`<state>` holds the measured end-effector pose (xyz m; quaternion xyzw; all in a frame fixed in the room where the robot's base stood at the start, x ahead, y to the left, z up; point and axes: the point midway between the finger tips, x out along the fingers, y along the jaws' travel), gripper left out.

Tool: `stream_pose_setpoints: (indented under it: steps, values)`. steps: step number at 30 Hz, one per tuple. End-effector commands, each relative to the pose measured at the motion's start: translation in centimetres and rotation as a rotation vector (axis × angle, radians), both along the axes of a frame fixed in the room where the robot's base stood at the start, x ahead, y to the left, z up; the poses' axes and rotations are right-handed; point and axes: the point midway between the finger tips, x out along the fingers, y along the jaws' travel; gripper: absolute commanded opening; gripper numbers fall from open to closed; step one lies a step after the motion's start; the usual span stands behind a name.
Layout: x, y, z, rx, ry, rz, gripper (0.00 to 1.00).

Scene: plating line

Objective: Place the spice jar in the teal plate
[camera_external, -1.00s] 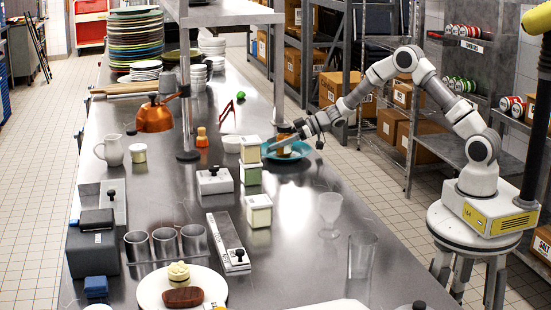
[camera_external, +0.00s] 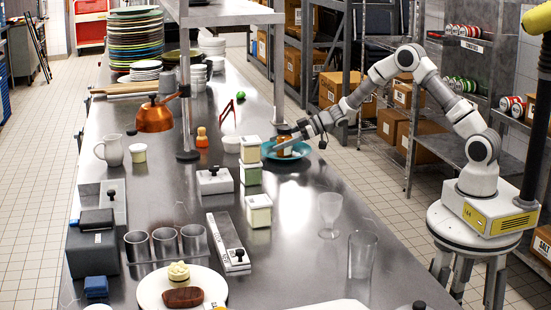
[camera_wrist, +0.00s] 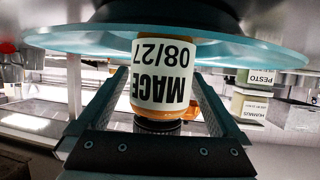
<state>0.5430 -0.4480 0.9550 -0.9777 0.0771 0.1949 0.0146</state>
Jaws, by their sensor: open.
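The spice jar (camera_external: 287,149) is amber with a dark lid. It stands upright on the teal plate (camera_external: 304,155), at the back right of the steel counter. In the wrist view the jar (camera_wrist: 162,75) appears upside down, with a white label reading "MACE 08/27", and its base meets the teal plate (camera_wrist: 270,50). My gripper (camera_external: 284,143) reaches in from the right at jar height. In the wrist view my gripper (camera_wrist: 163,85) is open, one finger on each side of the jar, with a gap showing beside it. The jar's far side is hidden.
Stacked labelled tubs (camera_external: 251,165) stand just left of the plate, with another tub (camera_external: 259,211) nearer. A white bowl (camera_external: 232,144) is behind them. A shelf post (camera_external: 279,70) rises behind the plate. A glass goblet (camera_external: 330,212) stands nearer on the right.

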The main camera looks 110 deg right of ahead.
Motion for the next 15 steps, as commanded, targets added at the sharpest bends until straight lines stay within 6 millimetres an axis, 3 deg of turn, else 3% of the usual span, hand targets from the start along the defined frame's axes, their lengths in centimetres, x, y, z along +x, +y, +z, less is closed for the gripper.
stream_pose_setpoints:
  steps: [9,15]
  values:
    - [-6.3,0.9,2.8,-0.001,0.000,-0.003,1.00]
    - [-9.0,1.4,3.9,-0.001,0.000,-0.002,1.00]
